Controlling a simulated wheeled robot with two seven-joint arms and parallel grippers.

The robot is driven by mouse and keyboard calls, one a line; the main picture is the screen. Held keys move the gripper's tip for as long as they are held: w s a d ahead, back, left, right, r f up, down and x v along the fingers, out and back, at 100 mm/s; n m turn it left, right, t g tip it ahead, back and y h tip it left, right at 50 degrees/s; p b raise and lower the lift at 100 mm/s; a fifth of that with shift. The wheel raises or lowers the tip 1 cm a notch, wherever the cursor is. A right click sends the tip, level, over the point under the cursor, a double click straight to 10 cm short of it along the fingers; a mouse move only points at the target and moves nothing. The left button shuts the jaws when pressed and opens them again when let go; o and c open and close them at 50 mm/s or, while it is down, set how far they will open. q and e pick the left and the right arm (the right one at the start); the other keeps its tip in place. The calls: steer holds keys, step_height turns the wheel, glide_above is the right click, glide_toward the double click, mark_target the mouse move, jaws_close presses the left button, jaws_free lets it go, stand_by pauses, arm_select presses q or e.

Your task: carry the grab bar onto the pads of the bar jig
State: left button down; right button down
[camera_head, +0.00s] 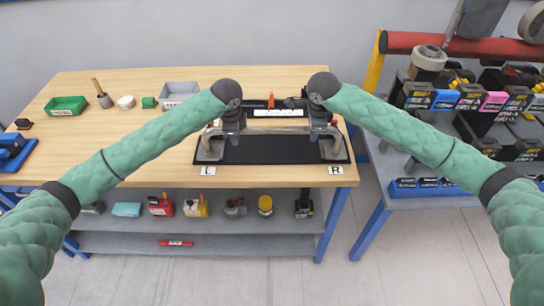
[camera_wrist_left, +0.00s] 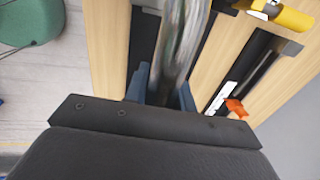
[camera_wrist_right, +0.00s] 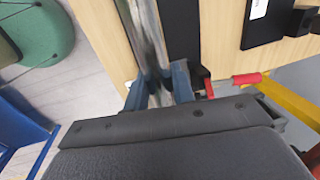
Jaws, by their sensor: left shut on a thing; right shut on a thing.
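The grab bar is a shiny metal bar (camera_head: 275,130) with bent ends, running left to right over a black mat (camera_head: 270,153). My left gripper (camera_head: 231,131) is shut on it near its left end, and my right gripper (camera_head: 319,130) is shut on it near its right end. The left wrist view shows the bar (camera_wrist_left: 185,40) between blue fingers. The right wrist view shows the bar (camera_wrist_right: 147,38) between blue fingers too. The bar looks level. Whether its ends touch the mat, I cannot tell. I cannot make out the jig's pads clearly.
A dark fixture with a white strip (camera_head: 276,113) and an orange clamp handle (camera_head: 271,100) is behind the bar. Labels L (camera_head: 208,170) and R (camera_head: 336,170) mark the front table edge. A grey bin (camera_head: 179,90) stands back left. A tool cart (camera_head: 430,190) is at right.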

arm_select(q)
steer(key=shift+f, duration=0.3)
arm_select(e)
steer(key=shift+f, duration=0.3)
arm_select(q)
steer(key=c, duration=1.2)
jaws_free()
arm_select(e)
steer(key=c, duration=1.2)
jaws_free()
arm_select(q)
steer(key=shift+o, duration=0.2)
steer(key=shift+s, duration=0.1)
arm_select(e)
steer(key=shift+o, duration=0.2)
steer(key=shift+s, duration=0.1)
arm_select(q)
steer(key=shift+r, duration=0.15)
arm_select(e)
steer(key=shift+r, duration=0.5)
arm_select(q)
step_height(320, 180, up, 12)
steer(key=s, duration=0.2)
steer(key=shift+s+f, duration=0.15)
steer(key=shift+f, duration=0.1)
arm_select(e)
step_height(320, 180, up, 11)
steer(key=s, duration=0.2)
steer(key=shift+f, duration=0.15)
steer(key=shift+s, duration=0.1)
